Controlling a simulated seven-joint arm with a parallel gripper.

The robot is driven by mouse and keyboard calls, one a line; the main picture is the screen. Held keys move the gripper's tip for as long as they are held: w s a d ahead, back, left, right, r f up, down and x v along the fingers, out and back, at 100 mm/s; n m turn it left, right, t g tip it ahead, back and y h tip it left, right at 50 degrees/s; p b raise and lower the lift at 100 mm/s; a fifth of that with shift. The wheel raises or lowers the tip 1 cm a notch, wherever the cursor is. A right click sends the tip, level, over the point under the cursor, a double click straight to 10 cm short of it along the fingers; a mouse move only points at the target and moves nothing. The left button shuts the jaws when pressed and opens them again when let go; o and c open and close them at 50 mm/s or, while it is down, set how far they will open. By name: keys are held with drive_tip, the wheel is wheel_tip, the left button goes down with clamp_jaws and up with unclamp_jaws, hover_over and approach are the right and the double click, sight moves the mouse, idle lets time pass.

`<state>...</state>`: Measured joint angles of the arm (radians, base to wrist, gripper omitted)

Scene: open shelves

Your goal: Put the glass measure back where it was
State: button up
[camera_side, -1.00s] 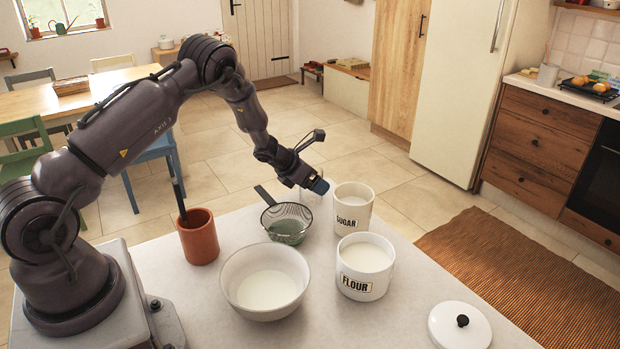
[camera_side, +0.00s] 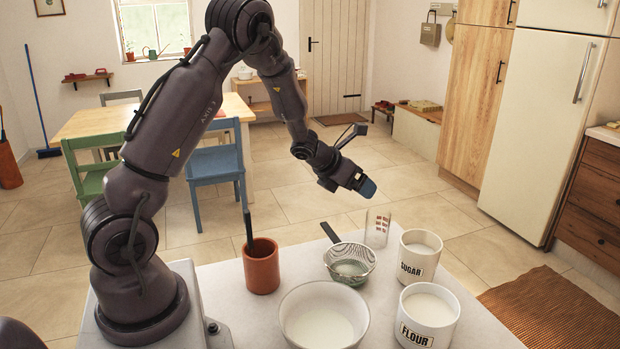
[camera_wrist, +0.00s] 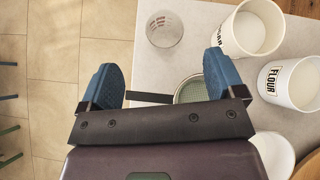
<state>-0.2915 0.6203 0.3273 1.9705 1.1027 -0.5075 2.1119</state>
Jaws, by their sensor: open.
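The glass measure (camera_side: 377,228) is a clear cup with red markings, standing upright at the counter's far edge, just left of the sugar canister (camera_side: 418,256). In the wrist view the glass measure (camera_wrist: 164,29) shows beyond my fingers, apart from them. My gripper (camera_side: 368,188) is above the counter's far side, higher than the glass measure. In the wrist view my gripper (camera_wrist: 161,75) has its two blue fingers wide apart with nothing between them.
A sieve (camera_side: 350,262) with a dark handle lies left of the glass measure. Nearer are a white bowl (camera_side: 323,318) and the flour canister (camera_side: 429,316). A terracotta pot (camera_side: 261,266) with a dark upright tool stands left. The floor lies beyond the counter's edge.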

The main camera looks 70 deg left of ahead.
drive_tip(key=s+d+r+n+y, duration=0.1)
drive_tip(key=s+d+r+n, duration=0.2)
drive_tip(key=r+n, duration=0.5)
drive_tip(key=s+d+r+n+y, duration=0.2)
drive_tip(key=s+d+r+n, duration=0.15)
drive_tip(key=r+n, duration=0.45)
drive_tip(key=s+d+r+n+g+h, duration=0.2)
drive_tip(key=s+d+n+g+h, duration=0.1)
drive_tip(key=s+d+n, duration=1.2)
drive_tip(key=s+n+h, duration=0.1)
drive_tip(key=s+n, duration=0.1)
drive_tip(key=s, duration=0.1)
drive_tip(key=shift+g, duration=0.4)
drive_tip(key=shift+s, duration=0.1)
